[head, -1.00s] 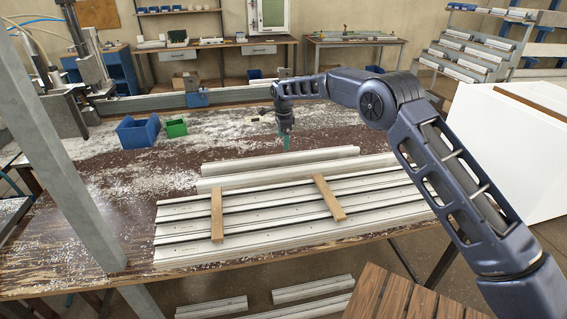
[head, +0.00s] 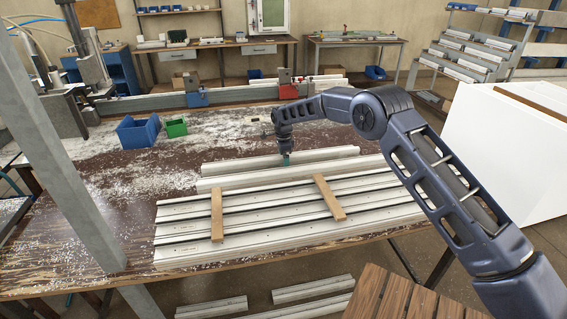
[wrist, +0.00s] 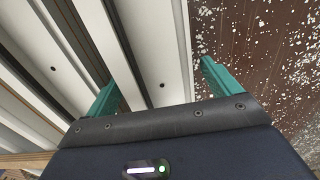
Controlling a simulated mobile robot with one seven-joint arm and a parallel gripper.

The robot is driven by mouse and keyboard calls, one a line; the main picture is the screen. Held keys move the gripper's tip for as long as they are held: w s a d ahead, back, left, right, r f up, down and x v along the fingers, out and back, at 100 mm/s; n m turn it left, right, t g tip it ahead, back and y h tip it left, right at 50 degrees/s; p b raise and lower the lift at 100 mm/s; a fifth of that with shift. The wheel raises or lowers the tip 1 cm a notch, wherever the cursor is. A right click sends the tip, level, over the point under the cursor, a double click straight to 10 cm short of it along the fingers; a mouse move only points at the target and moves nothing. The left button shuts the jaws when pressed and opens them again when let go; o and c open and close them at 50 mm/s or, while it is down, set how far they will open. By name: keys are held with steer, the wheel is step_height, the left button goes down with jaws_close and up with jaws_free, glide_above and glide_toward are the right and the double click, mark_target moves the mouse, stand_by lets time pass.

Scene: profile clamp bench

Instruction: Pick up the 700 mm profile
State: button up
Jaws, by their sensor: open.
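Several pale aluminium profiles lie side by side on the bench. The rearmost is a shorter profile (head: 325,154), with a longer profile (head: 245,181) just in front of it. No length marks are readable, so I cannot tell by label which is 700 mm. My gripper (head: 285,160) is at the rearmost profile, near its middle. In the wrist view, my gripper (wrist: 160,87) is open, its teal fingers on either side of a white profile (wrist: 155,45). I cannot tell whether the fingers touch it. The finger tips are partly hidden in the head view.
Two wooden strips (head: 217,215) (head: 329,197) lie across the front profiles. A blue bin (head: 138,132) and a green bin (head: 176,128) stand at the back left. A grey post (head: 62,150) rises at the left. White chips litter the bench (head: 110,205).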

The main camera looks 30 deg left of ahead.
steer(key=c, duration=1.6)
steer(key=shift+c, duration=0.6)
steer(key=shift+r, duration=0.15)
